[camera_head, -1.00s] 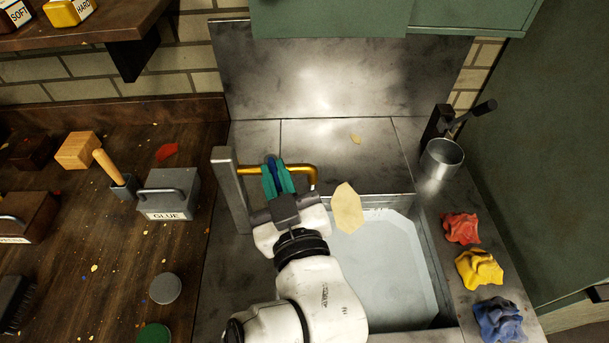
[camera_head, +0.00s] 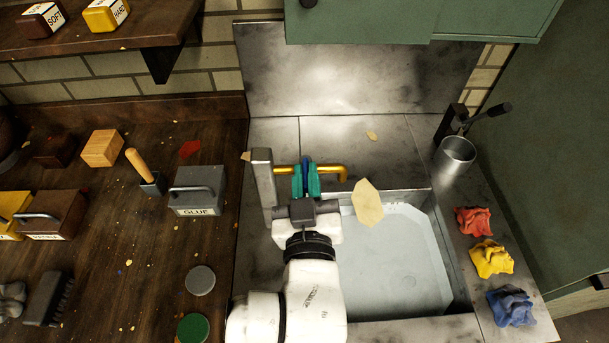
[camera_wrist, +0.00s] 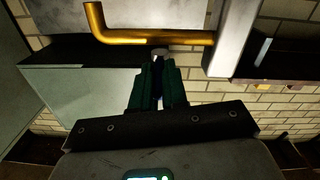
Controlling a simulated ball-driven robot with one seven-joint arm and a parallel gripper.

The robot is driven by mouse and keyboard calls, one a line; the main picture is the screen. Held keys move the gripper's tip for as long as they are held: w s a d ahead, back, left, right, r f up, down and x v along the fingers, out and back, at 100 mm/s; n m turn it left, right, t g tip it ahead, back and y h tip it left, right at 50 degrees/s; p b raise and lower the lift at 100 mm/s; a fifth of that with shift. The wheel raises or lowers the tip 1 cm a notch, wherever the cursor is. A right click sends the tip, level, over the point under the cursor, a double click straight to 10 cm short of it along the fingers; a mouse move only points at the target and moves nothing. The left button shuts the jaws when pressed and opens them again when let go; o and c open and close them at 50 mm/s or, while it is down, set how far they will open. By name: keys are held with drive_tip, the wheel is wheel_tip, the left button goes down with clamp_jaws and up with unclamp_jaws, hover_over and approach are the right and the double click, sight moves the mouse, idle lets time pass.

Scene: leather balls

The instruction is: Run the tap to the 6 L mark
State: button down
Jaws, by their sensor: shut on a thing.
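The tap has a grey upright post (camera_head: 263,180) and a brass spout (camera_head: 332,171) reaching right towards the sink (camera_head: 392,260). My gripper (camera_head: 306,176) has teal fingers shut on a narrow blue piece (camera_head: 307,165) at the spout, apparently the tap's handle. In the wrist view the fingers (camera_wrist: 158,80) point up at the spout (camera_wrist: 150,38), with a dark blue piece between them and a grey round end (camera_wrist: 172,52) beyond. The sink basin is pale, with faint dark lettering near its back edge. I cannot make out a water level or a stream.
A pale leather scrap (camera_head: 368,203) shows at the sink's back left. Red (camera_head: 473,221), yellow (camera_head: 491,258) and blue (camera_head: 510,305) crumpled cloths lie on the right ledge, below a metal cup (camera_head: 456,155). The wooden bench left holds a glue box (camera_head: 197,192) and tools.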

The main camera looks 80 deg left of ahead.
drive_tip(key=c, duration=1.2)
unclamp_jaws()
drive_tip(key=shift+o, duration=0.2)
drive_tip(key=s+d+b, duration=0.1)
drive_tip(key=d+b, duration=0.3)
drive_tip(key=d, duration=0.6)
drive_tip(key=shift+d, duration=0.35)
